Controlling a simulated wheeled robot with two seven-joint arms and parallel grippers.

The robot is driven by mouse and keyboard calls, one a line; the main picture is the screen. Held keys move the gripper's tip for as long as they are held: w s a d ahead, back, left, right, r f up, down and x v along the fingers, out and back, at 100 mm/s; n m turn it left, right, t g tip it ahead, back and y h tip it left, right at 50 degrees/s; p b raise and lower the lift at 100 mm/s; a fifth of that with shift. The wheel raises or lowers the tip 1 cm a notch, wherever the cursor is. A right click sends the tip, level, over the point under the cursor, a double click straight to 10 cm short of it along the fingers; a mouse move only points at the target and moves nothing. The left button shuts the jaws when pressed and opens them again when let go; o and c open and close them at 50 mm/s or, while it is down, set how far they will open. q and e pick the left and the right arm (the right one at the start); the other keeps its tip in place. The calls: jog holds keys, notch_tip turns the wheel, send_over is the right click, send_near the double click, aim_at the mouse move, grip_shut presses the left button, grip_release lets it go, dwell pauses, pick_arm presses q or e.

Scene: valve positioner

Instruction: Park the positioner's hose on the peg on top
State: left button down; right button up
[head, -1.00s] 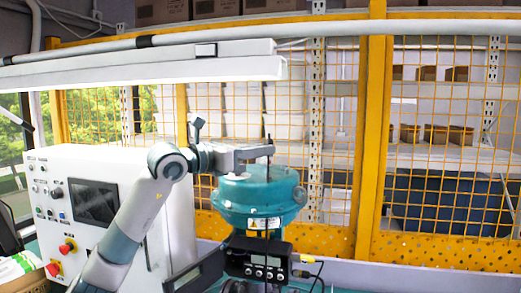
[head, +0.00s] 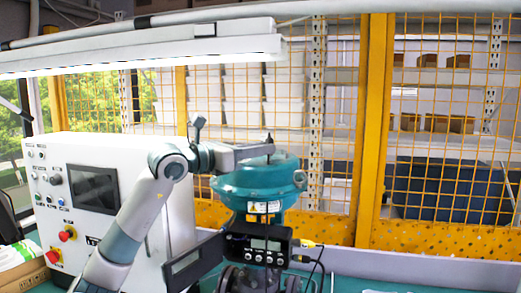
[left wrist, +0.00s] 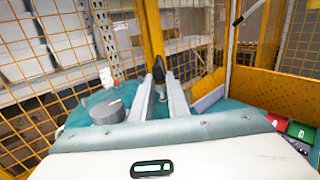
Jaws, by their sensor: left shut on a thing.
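The teal round valve housing (head: 262,190) stands in the middle of the head view, with the black positioner box (head: 268,245) and its knobs on its front. My left gripper (head: 268,150) is just above the housing's top, shut on a dark, thin hose end that sticks up a little above the fingers. In the left wrist view the dark hose end (left wrist: 158,70) shows between the two grey fingers of the left gripper (left wrist: 161,90). A grey short cylinder (left wrist: 107,112) stands on the teal top to the left. I cannot make out the peg clearly. My right gripper is not in view.
A white control cabinet (head: 80,190) with screen and red buttons stands at the left. A yellow mesh fence (head: 375,130) is behind the housing. Black and yellow cables (head: 312,250) hang at the positioner's right. Red and green bins (left wrist: 290,128) show in the wrist view.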

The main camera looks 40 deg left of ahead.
pick_arm(q)
jog(key=shift+b, duration=0.35)
dwell(0.3)
jog(key=shift+a+f, duration=0.1)
dwell(0.5)
jog(key=shift+s+a+f, duration=0.1)
jog(key=shift+f, duration=0.05)
jog(key=shift+a+f+b, duration=0.1)
jog(key=shift+b, duration=0.25)
jog(key=shift+s+a+f+b, duration=0.15)
jog(key=shift+a+f+b, duration=0.15)
jog(key=shift+a, duration=0.05)
jog(key=shift+d, duration=0.2)
jog(key=shift+w+d, duration=0.3)
jog(key=shift+d, duration=0.25)
